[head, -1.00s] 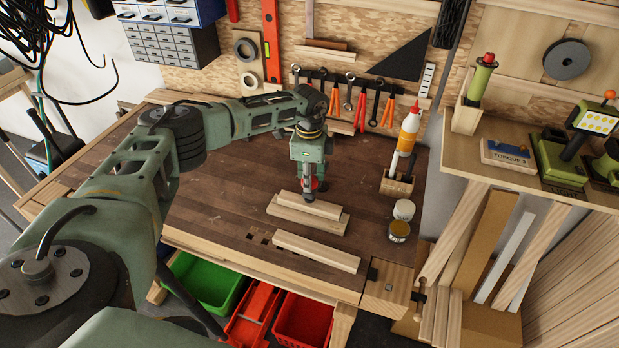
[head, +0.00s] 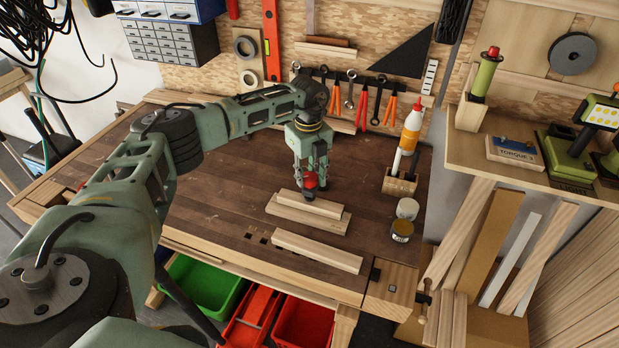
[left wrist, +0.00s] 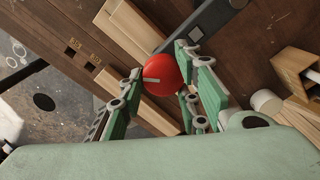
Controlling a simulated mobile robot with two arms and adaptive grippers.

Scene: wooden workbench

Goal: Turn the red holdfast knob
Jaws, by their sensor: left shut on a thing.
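The red holdfast knob (head: 310,181) stands above the stacked light wooden boards in the middle of the bench. In the left wrist view the knob (left wrist: 168,76) is a round red disc with a pale mark, between the green fingers. My left gripper (head: 311,178) points down at the knob and is shut on it; its fingers also show in the left wrist view (left wrist: 160,92). A dark grey bar (left wrist: 208,22), perhaps part of the holdfast, lies beyond the knob. The rest of the holdfast is largely hidden. My right gripper is not in view.
Another board (head: 317,253) lies in front of the stack (head: 338,222). Two small cans (head: 402,230) and a wooden holder (head: 399,185) with a glue bottle (head: 411,130) stand to the right. The bench's left part is clear.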

